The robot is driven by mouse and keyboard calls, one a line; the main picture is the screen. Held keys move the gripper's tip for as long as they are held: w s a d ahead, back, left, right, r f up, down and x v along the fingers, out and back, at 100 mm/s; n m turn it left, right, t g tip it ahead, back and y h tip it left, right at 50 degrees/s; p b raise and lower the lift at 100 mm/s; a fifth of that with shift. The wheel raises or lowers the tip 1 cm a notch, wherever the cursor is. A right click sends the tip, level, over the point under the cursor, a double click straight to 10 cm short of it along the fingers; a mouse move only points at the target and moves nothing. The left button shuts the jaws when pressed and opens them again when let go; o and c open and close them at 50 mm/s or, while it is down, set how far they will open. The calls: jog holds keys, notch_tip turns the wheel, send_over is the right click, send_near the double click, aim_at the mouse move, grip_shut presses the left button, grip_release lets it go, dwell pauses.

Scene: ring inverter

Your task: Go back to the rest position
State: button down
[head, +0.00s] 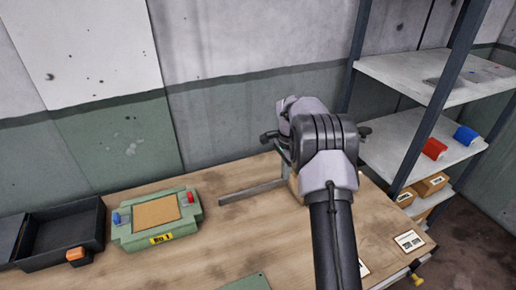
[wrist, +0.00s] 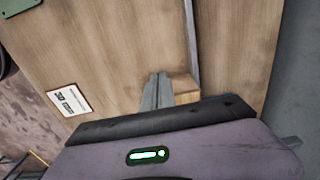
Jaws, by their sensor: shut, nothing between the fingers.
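My gripper (wrist: 157,88) shows in the wrist view as two grey fingers pressed together, empty, over the wooden table (wrist: 110,50). In the head view my arm reaches over the right part of the table (head: 190,250) and hides the fingertips. A small tan block (wrist: 184,87) lies just beside the fingers in the wrist view. I cannot tell whether they touch it. A green device marked No 1 (head: 126,238), with a blue and a red part on top, sits at the left of the table.
A black tray (head: 65,247) with an orange part stands at the far left. A grey metal bar (head: 250,192) lies left of my arm. A metal shelf (head: 425,75) at the right holds a red bin (head: 434,149), a blue bin (head: 465,135) and cardboard boxes (head: 430,184).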

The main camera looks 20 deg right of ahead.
jog(key=s+a+r+n+t+b, duration=0.25)
jog(key=s+a+r, duration=0.25)
jog(key=a+r, duration=0.25)
jog(key=s+a+r+n+t+b, duration=0.1)
jog(key=s+a+r+n, duration=0.3)
jog(key=s+a+r, duration=0.4)
jog(key=s+a+n+b, duration=0.1)
jog(key=s+a+n, duration=0.1)
jog(key=s, duration=0.4)
jog(key=s+a+n+t+y+b, duration=0.1)
jog(key=s+a+n, duration=0.1)
jog(key=s+a, duration=0.3)
jog(key=s+a+f+n+t+y+b, duration=0.1)
jog(key=s+a+n, duration=0.2)
jog(key=s, duration=0.6)
jog(key=shift+a, duration=0.15)
